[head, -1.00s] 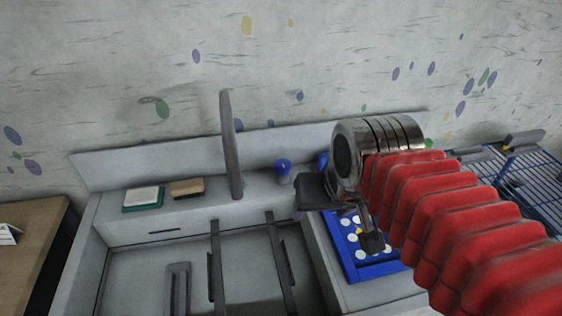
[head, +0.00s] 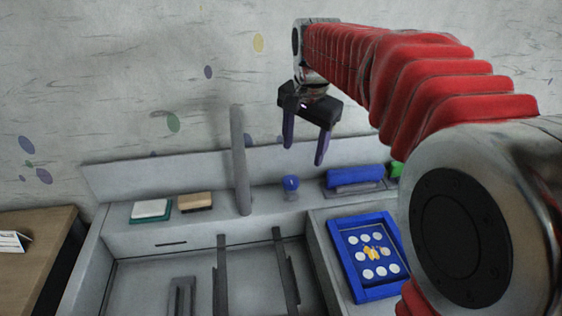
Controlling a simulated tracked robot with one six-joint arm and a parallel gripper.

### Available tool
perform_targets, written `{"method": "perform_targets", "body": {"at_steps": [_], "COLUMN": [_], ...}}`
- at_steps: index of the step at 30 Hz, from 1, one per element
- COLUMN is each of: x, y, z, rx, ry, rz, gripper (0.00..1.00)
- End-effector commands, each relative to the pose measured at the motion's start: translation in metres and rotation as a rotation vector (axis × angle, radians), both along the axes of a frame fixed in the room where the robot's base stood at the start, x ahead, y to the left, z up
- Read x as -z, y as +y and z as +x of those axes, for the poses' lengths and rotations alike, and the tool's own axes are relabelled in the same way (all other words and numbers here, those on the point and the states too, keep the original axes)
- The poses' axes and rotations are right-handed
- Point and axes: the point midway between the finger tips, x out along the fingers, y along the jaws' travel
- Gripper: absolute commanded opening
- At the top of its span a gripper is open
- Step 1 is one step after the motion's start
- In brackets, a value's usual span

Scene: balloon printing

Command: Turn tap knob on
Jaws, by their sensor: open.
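A small blue knob (head: 291,185), which looks like the tap knob, stands on the grey ledge at the back of the sink, right of a tall grey upright pipe (head: 240,160). My gripper (head: 304,153) points down with its two purple fingers apart and nothing between them. In the picture it is just above and slightly right of the knob, and apart from it. How far it is from the knob in depth I cannot tell. Nothing hides the knob.
The grey sink (head: 150,280) has dark rails across it. A blue tray (head: 352,270) with white discs lies to the right, below a blue block (head: 355,177). A sponge (head: 195,202) and a white-topped green pad (head: 150,209) lie left of the pipe. A wooden table (head: 35,240) is at far left.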

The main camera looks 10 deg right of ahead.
Motion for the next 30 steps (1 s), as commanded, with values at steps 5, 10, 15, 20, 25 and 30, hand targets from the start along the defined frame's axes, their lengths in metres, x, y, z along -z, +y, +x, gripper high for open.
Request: {"method": "perform_targets", "body": {"at_steps": [5, 10, 15, 20, 25, 30], "x": [0.013, 0.028, 0.048, 0.063, 0.069, 0.069], "y": [0.000, 0.000, 0.001, 0.001, 0.001, 0.001], "z": [0.039, 0.072, 0.102, 0.122, 0.128, 0.128], "rx": [0.122, 0.242, 0.361, 0.445, 0.480, 0.481], "ry": [0.050, 0.095, 0.138, 0.166, 0.179, 0.178], "rz": [0.019, 0.033, 0.040, 0.043, 0.043, 0.043], "gripper": [0.60, 0.60, 0.60, 0.60, 0.60, 0.60]}}
